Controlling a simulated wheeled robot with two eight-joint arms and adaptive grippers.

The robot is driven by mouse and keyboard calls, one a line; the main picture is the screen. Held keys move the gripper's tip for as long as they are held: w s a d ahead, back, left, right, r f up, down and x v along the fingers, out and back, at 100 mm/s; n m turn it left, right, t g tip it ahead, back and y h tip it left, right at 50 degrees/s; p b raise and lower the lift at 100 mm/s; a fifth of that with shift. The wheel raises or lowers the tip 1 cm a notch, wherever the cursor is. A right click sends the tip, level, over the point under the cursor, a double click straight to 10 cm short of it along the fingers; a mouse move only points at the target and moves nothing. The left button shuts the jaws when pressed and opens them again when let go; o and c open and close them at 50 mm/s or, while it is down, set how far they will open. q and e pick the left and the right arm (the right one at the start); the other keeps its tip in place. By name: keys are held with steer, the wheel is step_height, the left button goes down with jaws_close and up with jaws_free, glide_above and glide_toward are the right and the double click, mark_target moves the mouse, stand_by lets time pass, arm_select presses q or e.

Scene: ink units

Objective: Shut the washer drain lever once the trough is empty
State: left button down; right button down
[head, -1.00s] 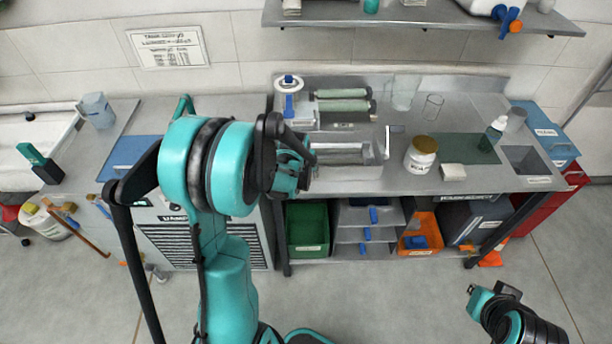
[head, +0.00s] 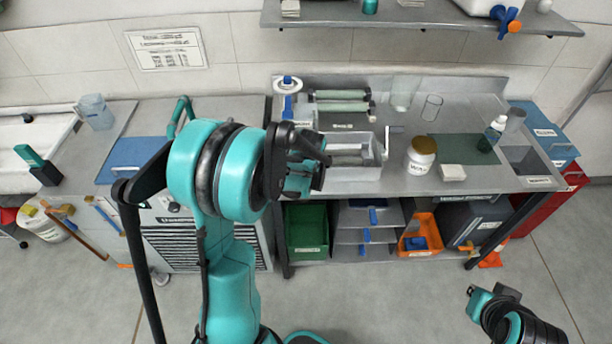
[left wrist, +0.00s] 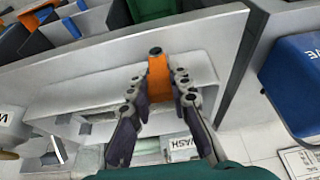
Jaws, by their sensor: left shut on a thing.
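The washer (head: 352,172) is a grey metal trough on the bench, with a crank at its right end. Its left end is partly behind my left gripper (head: 318,163). In the left wrist view, the pale trough wall (left wrist: 65,72) runs below the fingers and a "WASH" label (left wrist: 182,143) shows beyond. My left gripper (left wrist: 160,92) is shut on the orange lever (left wrist: 158,77), which has a dark round end. I cannot tell from these frames whether liquid lies in the trough.
Two green rollers (head: 340,101) lie behind the washer. A white jar (head: 421,155), a pale block (head: 453,172) and a green bottle (head: 491,134) stand to its right. A shelf (head: 420,15) overhangs the back. Green (head: 306,230) and orange (head: 418,238) bins sit below.

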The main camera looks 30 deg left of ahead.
arm_select(q)
steer(key=c, duration=1.4)
jaws_free()
steer(key=v, duration=1.2)
steer(key=shift+s+d, duration=0.1)
steer(key=shift+s, duration=0.05)
steer(key=s+d+f+m+t+h+b, duration=0.1)
steer(key=s+d+m, duration=0.5)
steer(key=s+d, duration=0.6)
steer(key=s+t+h+b, duration=0.1)
steer(key=s+t+b, duration=0.1)
steer(key=s, duration=0.1)
